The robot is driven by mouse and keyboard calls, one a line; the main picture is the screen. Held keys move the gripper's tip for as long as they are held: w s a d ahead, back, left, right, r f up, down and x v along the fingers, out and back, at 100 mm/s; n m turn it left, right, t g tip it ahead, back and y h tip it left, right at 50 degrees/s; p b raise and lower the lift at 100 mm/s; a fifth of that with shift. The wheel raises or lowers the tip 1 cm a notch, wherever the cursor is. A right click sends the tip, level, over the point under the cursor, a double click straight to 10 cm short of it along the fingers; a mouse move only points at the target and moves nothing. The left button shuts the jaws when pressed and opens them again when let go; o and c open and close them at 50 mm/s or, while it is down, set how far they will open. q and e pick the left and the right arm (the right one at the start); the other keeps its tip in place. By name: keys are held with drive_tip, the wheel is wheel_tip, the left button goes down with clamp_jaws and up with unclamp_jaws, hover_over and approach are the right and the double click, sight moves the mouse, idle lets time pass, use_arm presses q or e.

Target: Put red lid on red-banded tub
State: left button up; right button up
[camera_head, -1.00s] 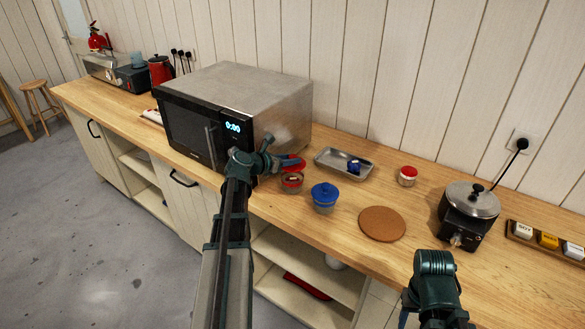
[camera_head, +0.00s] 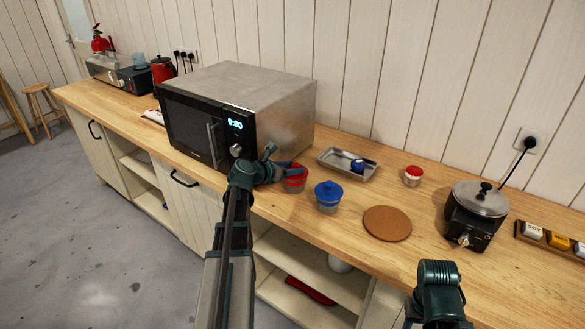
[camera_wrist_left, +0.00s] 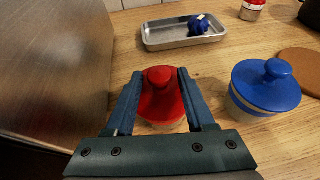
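The red lid (camera_head: 294,170) sits over the red-banded tub (camera_head: 293,186), level and close on its rim in the head view; I cannot tell if it is fully seated. In the left wrist view the red lid (camera_wrist_left: 161,100) with its round knob fills the space between the two fingers. The lid hides most of the tub there. My right arm (camera_head: 438,290) shows at the bottom right, its fingers not clear.
A blue-lidded tub (camera_head: 328,198) stands close to the right. The microwave (camera_head: 245,120) is close on the left. Behind are a metal tray (camera_head: 335,158) with a blue item and a red-topped jar (camera_head: 412,176). A brown round mat (camera_head: 387,223) and a cooker (camera_head: 475,215) lie further right.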

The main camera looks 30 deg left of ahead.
use_arm(q)
drive_tip(key=shift+o, duration=0.4)
drive_tip(key=shift+r, duration=0.1)
drive_tip(key=shift+r+p, duration=0.25)
drive_tip(key=shift+p, duration=0.1)
drive_tip(key=shift+r+p, duration=0.5)
drive_tip(key=p+v, duration=0.4)
drive_tip(key=v, duration=0.7)
drive_tip(key=shift+s, duration=0.4)
drive_tip(key=shift+a, duration=0.1)
